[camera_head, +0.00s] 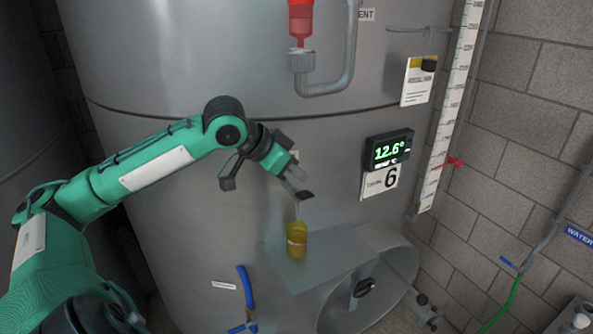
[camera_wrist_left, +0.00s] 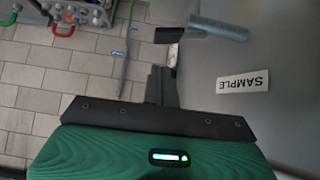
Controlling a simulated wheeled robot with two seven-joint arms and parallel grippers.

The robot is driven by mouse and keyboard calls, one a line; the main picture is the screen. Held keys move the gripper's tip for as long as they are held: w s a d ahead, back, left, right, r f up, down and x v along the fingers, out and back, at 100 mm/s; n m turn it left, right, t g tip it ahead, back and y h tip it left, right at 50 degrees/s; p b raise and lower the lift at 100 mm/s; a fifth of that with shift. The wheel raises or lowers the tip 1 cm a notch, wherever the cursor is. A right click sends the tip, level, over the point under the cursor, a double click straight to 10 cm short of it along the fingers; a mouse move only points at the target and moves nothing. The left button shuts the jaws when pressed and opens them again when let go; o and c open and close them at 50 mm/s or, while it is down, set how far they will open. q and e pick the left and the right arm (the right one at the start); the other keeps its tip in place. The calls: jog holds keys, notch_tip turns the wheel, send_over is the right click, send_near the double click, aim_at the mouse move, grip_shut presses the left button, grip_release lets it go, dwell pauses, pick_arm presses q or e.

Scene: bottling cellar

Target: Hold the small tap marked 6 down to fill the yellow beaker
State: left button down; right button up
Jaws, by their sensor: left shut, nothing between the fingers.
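The yellow beaker (camera_head: 297,246) stands upright on a grey shelf (camera_head: 335,262) on the front of the steel tank. A thin pale line runs from just below my gripper down to the beaker's mouth; it looks like a stream. My left gripper (camera_head: 293,184) is shut with nothing between its fingers, above the beaker at the tank wall. Its closed fingers also show in the left wrist view (camera_wrist_left: 161,84), pointing at a small dark part (camera_wrist_left: 170,35). The small tap is mostly hidden by the gripper, so contact is unclear. My right gripper is out of view.
A sign with a 6 (camera_head: 388,181) hangs under a lit display (camera_head: 389,149) on the tank. A SAMPLE label (camera_wrist_left: 243,82) is beside the fingers.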

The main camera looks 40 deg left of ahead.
pick_arm(q)
jog(key=b+v, duration=0.6)
jog(key=v, duration=0.3)
jog(key=shift+a+r, duration=0.2)
jog(key=shift+a, duration=0.35)
